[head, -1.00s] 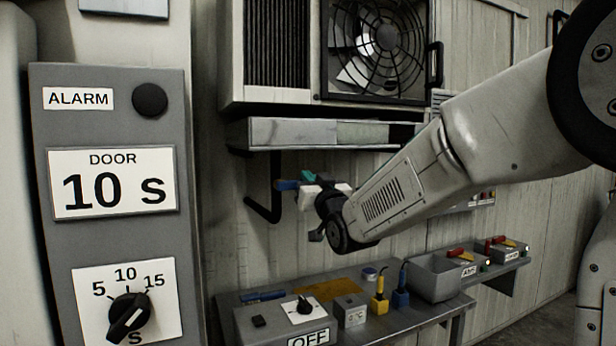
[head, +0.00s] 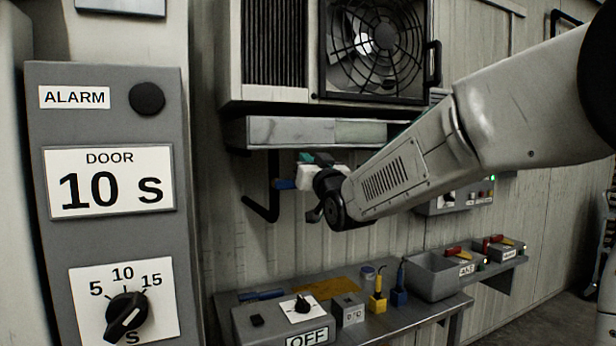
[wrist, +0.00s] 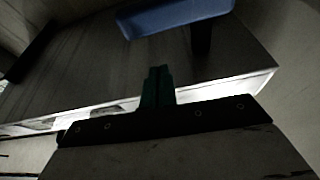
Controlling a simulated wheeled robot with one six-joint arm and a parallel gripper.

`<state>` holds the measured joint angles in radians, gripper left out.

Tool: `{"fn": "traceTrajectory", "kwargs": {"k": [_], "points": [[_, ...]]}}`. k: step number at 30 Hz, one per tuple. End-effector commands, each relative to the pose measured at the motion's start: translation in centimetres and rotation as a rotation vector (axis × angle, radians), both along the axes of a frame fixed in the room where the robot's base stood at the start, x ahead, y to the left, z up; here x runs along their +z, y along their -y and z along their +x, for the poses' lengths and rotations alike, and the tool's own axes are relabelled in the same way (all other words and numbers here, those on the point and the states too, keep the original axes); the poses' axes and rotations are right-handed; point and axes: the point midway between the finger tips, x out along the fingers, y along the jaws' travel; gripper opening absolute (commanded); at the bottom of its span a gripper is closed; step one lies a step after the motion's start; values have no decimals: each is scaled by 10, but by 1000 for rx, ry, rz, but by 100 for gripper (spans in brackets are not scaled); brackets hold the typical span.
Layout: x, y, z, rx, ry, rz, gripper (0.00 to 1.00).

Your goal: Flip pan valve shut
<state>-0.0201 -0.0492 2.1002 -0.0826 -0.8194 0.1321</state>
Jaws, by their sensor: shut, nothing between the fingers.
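My gripper (head: 308,157) is just right of and slightly above the handle, below the pan. In the wrist view my gripper's teal fingers (wrist: 158,75) are together and empty, apart from the handle in the picture. The valve body is mostly hidden by my gripper.
A fan unit (head: 375,45) hangs above the pan. A shelf (head: 340,290) below carries a box marked OFF (head: 285,322), small tools and a grey bin (head: 435,275). A grey alarm panel (head: 108,235) stands close at left. The wall between pan and shelf is mostly clear.

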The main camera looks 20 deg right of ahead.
Motion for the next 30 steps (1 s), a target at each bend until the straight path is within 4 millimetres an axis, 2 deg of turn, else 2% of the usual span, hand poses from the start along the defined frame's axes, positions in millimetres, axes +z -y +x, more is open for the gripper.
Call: {"fn": "traceTrajectory", "kwargs": {"k": [6, 13, 19, 30], "points": [[-17, 5, -46, 0, 0, -1, 0], [-29, 9, -82, 0, 2, -1, 0], [-33, 10, -94, 0, 1, -1, 0], [-34, 10, -94, 0, 0, -1, 0]]}}
